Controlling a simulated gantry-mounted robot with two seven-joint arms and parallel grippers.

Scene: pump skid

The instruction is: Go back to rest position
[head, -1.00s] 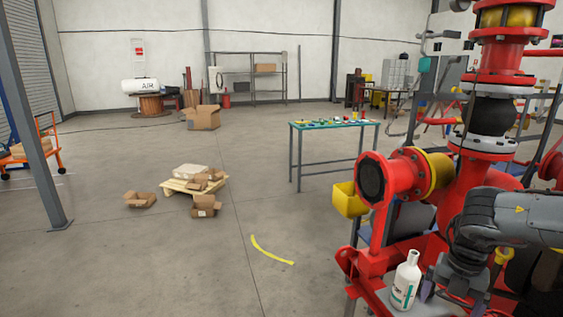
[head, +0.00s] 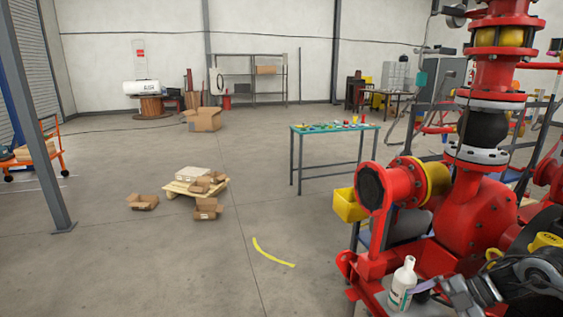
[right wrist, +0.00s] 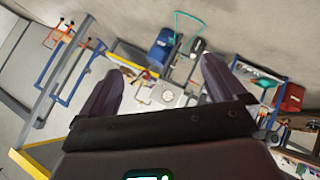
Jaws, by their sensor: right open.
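My right gripper shows in the right wrist view (right wrist: 160,72) with its two dark fingers spread wide and nothing between them. In the head view, part of my right arm and hand is at the bottom right, in front of the red pump (head: 480,215). A purplish finger there lies close to the right side of a white bottle (head: 402,284); whether they touch I cannot tell. The bottle stands upright on a grey surface at the skid's front. My left gripper is in neither view.
Red pipework with a yellow bin (head: 350,204) fills the right side. A teal-topped table (head: 335,128) with small parts stands beyond it. A pallet (head: 180,188) with cardboard boxes is on the floor at left.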

